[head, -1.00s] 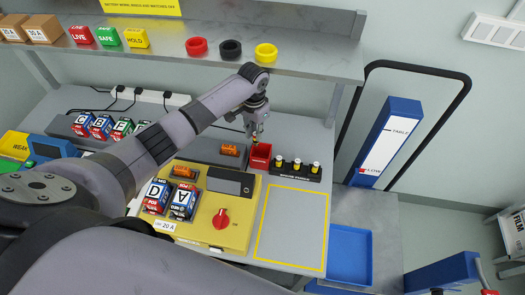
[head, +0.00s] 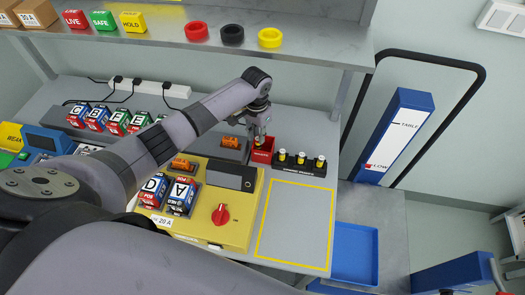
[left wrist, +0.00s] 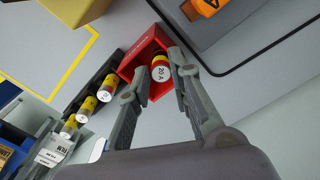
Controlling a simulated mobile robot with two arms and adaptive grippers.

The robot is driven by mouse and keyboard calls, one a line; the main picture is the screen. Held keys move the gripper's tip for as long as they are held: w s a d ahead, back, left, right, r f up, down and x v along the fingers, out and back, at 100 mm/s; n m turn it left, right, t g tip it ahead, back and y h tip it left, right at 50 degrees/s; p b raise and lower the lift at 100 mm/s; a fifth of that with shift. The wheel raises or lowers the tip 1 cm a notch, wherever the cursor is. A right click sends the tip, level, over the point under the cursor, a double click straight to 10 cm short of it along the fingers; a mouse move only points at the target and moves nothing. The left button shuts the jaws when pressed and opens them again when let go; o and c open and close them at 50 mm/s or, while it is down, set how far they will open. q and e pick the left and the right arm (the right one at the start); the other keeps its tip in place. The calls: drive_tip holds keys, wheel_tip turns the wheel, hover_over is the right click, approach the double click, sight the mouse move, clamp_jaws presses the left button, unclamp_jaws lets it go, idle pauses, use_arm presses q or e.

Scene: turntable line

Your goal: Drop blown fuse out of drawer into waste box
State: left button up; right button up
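The red waste box (head: 262,155) stands on the bench between a grey block and the fuse rack. My left gripper (head: 262,138) is directly above it, pointing down. In the left wrist view, the left gripper (left wrist: 158,72) is open, with its fingers apart. A fuse (left wrist: 161,69) with a yellow band and a white end marked 20 A shows between the fingers, inside the outline of the red box (left wrist: 137,58). Gaps show on both sides of the fuse. How deep it sits is unclear. My right gripper is not in view.
A black rack (head: 301,167) holding several fuses stands right of the red box. The yellow panel (head: 232,232) with a red knob is in front. The yellow-outlined area (head: 296,223) is empty. A shelf (head: 300,50) overhangs the back.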

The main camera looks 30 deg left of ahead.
use_arm(q)
drive_tip(key=o, duration=0.4)
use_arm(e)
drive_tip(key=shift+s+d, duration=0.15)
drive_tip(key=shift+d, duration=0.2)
use_arm(q)
wheel_tip(320, 180, up, 12)
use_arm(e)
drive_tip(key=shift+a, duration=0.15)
use_arm(q)
drive_tip(key=shift+s+f, duration=0.1)
idle(0.5)
